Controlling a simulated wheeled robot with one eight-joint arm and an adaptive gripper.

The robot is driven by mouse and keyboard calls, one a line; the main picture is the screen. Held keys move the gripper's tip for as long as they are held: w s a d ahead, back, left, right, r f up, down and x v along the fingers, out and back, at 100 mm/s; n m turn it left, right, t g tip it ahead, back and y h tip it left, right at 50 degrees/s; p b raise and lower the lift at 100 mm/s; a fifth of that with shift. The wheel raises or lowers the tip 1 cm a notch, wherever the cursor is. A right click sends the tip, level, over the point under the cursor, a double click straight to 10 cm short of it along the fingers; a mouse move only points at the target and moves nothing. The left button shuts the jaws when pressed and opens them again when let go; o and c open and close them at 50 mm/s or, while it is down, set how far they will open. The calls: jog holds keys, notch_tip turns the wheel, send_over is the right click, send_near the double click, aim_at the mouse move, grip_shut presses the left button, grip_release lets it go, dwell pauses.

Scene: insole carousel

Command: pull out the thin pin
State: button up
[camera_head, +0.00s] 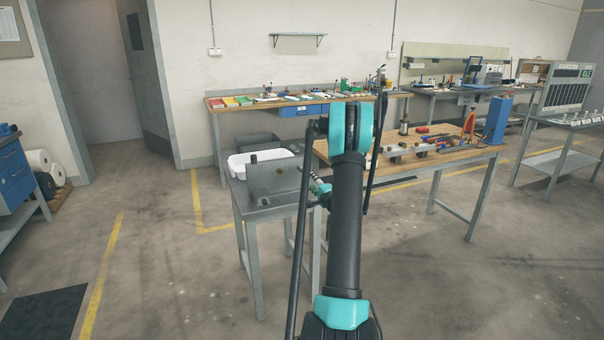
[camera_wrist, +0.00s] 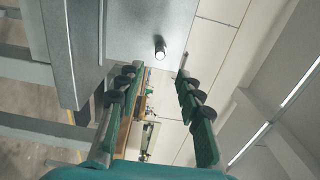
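A grey block (camera_head: 276,178) stands on a small grey metal table in the head view. In the wrist view a broad grey face (camera_wrist: 130,25) fills the upper left, and a short dark pin (camera_wrist: 160,47) with a bright round end sticks out of it. My gripper (camera_wrist: 161,69) is open in the wrist view, its two green fingers with dark pads apart. The pin shows in the gap just beyond the fingertips, and nothing is between the fingers. In the head view my gripper (camera_head: 320,187) is beside the block's right side, partly hidden by my arm. The pin cannot be made out there.
The small table (camera_head: 252,212) also bears a white tray (camera_head: 240,165) behind the block. A wooden workbench (camera_head: 455,157) with tools and a blue box (camera_head: 497,121) stands close to the right. Open floor lies to the left and in front.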

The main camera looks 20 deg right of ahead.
aim_at(304, 173)
jog(key=shift+w+a, duration=0.15)
jog(key=shift+w, duration=4.3)
grip_shut()
jog(key=shift+s, duration=0.15)
jog(key=shift+s, duration=2.85)
jog(key=shift+r, duration=0.1)
